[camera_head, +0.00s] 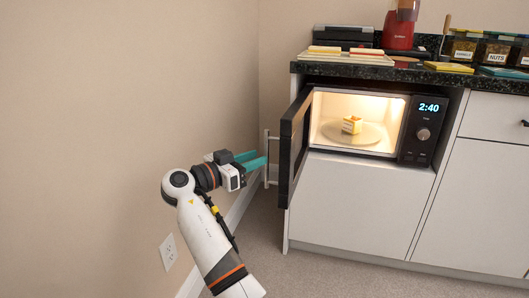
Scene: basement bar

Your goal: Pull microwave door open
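The microwave (415,150) sits in a recess of the white cabinet, under the dark counter. Its door (292,148) stands wide open, swung out at the left side and seen nearly edge-on. The door's pale vertical handle (272,183) is on the door's left-facing outer side.
A slice of cake (351,124) is on a round plate (372,137) inside the lit microwave. A beige wall (120,100) with an outlet (168,251) is close on the left. Books (345,58), a red blender (399,30) and jars (497,50) stand on the counter. The carpet (300,270) is clear.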

